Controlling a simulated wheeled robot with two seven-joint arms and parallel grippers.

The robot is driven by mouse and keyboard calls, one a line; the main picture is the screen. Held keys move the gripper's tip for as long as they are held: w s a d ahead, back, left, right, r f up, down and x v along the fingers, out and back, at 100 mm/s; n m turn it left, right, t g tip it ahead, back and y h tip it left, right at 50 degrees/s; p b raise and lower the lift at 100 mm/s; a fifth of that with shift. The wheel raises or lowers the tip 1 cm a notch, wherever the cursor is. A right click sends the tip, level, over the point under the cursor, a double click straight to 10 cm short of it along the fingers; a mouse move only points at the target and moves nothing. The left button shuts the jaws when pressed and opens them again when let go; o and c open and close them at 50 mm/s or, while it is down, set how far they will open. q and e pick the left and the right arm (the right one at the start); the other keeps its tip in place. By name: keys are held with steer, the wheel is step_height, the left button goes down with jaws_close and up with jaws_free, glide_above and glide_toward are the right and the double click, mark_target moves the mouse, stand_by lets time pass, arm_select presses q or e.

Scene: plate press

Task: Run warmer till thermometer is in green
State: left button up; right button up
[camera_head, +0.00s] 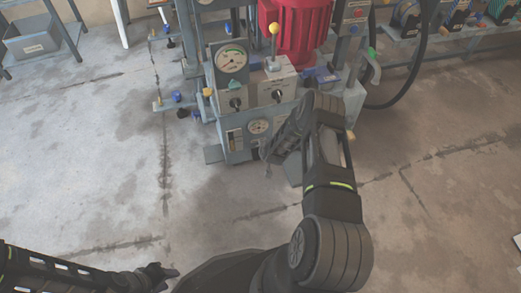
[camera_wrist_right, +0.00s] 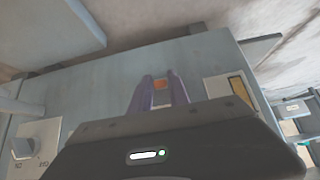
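A grey press machine (camera_head: 240,151) stands at the top centre. Its upper panel has a large round dial (camera_head: 232,60) with a green band and a needle; a smaller round dial (camera_head: 259,126) sits lower. I cannot tell which is the thermometer. In the head view my right arm hides this spot. My left gripper (camera_head: 160,274) is low at the bottom left, over bare floor.
A lever with a yellow ball (camera_head: 274,29) and two black knobs are on the panel. A red ribbed drum (camera_head: 300,30) stands behind. In the right wrist view a knob (camera_wrist_right: 38,146) is at left and a yellow-marked plate (camera_wrist_right: 238,88) at right. The near floor is clear.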

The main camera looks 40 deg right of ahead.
steer(key=shift+o, duration=1.4)
steer(key=p+v, duration=0.3)
steer(key=v, duration=0.4)
steer(key=shift+s+r, duration=0.2)
steer(key=shift+r, duration=0.1)
steer(key=shift+a, duration=0.1)
